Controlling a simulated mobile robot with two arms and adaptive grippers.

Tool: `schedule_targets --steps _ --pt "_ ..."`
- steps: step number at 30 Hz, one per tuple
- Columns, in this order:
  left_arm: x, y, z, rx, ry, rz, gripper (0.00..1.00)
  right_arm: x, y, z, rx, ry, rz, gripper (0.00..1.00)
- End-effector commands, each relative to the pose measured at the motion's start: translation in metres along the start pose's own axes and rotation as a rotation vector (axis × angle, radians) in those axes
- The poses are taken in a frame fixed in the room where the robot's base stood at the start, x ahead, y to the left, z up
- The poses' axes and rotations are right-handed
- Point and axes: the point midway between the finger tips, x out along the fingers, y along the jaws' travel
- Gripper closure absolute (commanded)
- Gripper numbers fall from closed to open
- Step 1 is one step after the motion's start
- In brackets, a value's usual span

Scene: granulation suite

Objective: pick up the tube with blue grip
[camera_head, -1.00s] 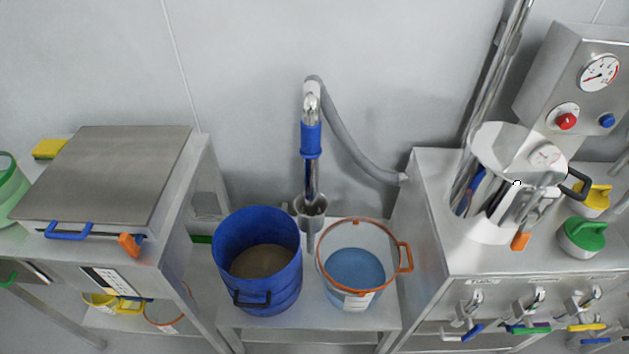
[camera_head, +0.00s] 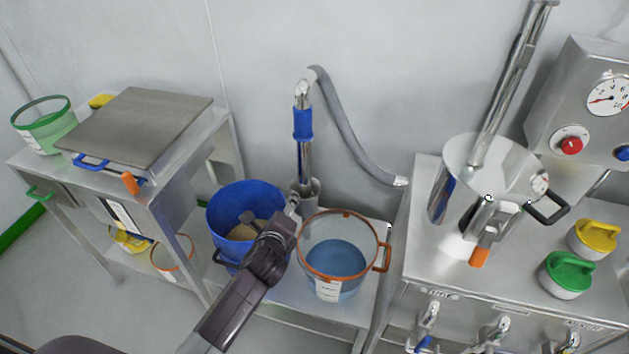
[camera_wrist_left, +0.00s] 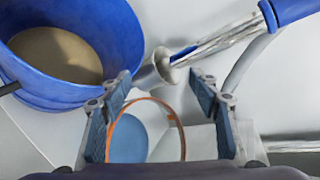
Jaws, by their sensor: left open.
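The tube with blue grip (camera_head: 303,125) is a steel pipe with a blue sleeve. It stands upright against the wall, its lower end in a steel cup (camera_head: 306,190). A grey hose (camera_head: 352,130) runs from its top. My left gripper (camera_head: 290,208) is in front of the cup, below the blue sleeve, apart from the tube. In the left wrist view the fingers (camera_wrist_left: 165,108) are open and empty. There the tube lies beyond the fingertips, its blue grip (camera_wrist_left: 295,9) at the top right. My right gripper is not in view.
A blue drum (camera_head: 240,200) with brown powder stands left of the gripper. A clear bucket with orange rim (camera_head: 336,260) and blue contents stands to its right. A cabinet with a steel vessel (camera_head: 455,180) is at right, a table with a lidded box (camera_head: 140,125) at left.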

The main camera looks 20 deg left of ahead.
Motion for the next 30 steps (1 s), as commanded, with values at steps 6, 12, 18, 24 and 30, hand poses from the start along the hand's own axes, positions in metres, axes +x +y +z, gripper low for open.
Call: schedule_targets --steps 6,12,18,24,30 --pt "0.002 -0.126 0.059 0.576 -0.206 -0.212 0.44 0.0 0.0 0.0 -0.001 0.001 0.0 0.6" --pt "-0.008 -0.19 0.085 0.902 -0.361 -0.28 0.44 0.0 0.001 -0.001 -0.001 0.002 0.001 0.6" --pt "-0.005 -0.207 0.092 0.982 -0.403 -0.29 0.44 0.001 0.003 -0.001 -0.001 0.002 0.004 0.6" --pt "0.012 -0.213 0.095 0.979 -0.4 -0.288 0.44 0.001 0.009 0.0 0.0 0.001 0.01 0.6" --pt "0.031 -0.217 0.1 0.976 -0.399 -0.288 0.44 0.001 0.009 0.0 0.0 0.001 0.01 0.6"
